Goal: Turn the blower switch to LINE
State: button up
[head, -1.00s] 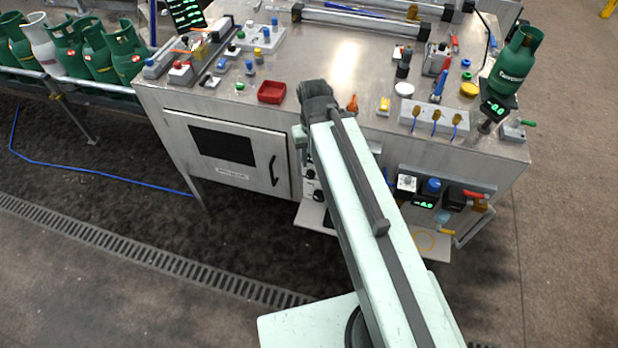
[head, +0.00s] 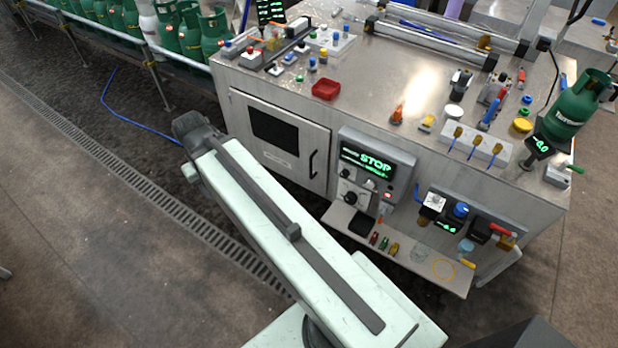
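A grey control box (head: 402,158) on the front of the steel bench shows green text reading STOP. Below its display are two dark rotary knobs, an upper knob (head: 349,173) and a lower knob (head: 348,198), on pale plates. A red-lit button (head: 388,195) sits to their right. The labels are too small to read, so I cannot tell which control is the blower switch or where it points. My arm reaches up and left, with its dark joint left of the bench, clear of the control box. My gripper does not show.
A shelf (head: 340,222) juts out below the control box, with small coloured items on it. A cabinet door with a handle (head: 312,165) is to the left. Gauges and a red-handled valve (head: 500,229) are to the right. Green cylinders (head: 216,35) line the conveyor at upper left.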

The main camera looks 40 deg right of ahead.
aim_at(345, 173)
jog(key=u, duration=1.2)
jog(key=k, duration=0.95)
jog(key=u, duration=0.4)
